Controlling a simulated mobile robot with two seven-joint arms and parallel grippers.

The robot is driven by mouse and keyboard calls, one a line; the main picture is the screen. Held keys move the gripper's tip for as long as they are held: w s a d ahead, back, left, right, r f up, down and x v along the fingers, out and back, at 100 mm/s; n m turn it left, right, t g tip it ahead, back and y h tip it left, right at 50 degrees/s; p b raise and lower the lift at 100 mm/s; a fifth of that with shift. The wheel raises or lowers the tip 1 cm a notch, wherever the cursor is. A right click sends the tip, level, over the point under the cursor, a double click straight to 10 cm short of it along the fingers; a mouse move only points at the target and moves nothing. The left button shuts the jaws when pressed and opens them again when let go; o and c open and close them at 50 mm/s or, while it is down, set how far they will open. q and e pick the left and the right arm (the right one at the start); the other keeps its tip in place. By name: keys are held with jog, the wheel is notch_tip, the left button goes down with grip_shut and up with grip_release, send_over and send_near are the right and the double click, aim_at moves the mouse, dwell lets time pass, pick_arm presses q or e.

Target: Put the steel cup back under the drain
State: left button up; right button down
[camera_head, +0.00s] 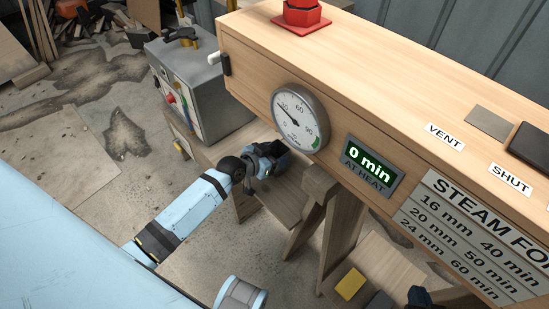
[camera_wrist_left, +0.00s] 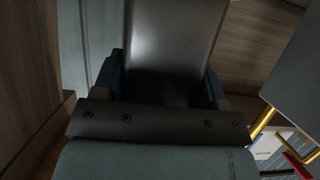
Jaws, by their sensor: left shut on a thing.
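My left gripper (camera_head: 272,159) is beneath the wooden steam box (camera_head: 370,90), beside the round gauge and above a low wooden shelf. In the left wrist view, its fingers are shut around a smooth grey metal cylinder, the steel cup (camera_wrist_left: 175,45). The cup's far end runs out of that picture, and in the head view I cannot make it out clearly behind the gripper. The drain is not seen in either view. A dark blue part at the bottom edge looks like my right gripper (camera_head: 420,297); its jaws are cut off.
The dial gauge (camera_head: 299,118) and the display reading 0 min (camera_head: 368,164) are on the box front. A grey metal unit (camera_head: 195,85) stands left of the box. Wooden trestle legs (camera_head: 310,215) are close right of my left gripper. A yellow block (camera_head: 350,284) lies lower right.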

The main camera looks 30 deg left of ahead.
pick_arm(q)
jog(key=shift+f, duration=0.35)
jog(key=o, duration=1.1)
pick_arm(e)
jog(key=shift+a, duration=0.1)
jog(key=shift+r, duration=0.1)
pick_arm(q)
jog(key=shift+r, duration=0.1)
jog(key=shift+s+a+r, duration=0.1)
jog(key=shift+s+r, duration=0.05)
jog(key=shift+s, duration=0.1)
jog(key=p+v, duration=0.2)
jog(key=v, duration=0.9)
jog(key=shift+s+p, duration=0.2)
jog(key=shift+p, duration=0.2)
pick_arm(e)
jog(key=shift+d, duration=0.35)
jog(key=shift+s+a, duration=0.1)
pick_arm(q)
jog(key=shift+a, duration=0.1)
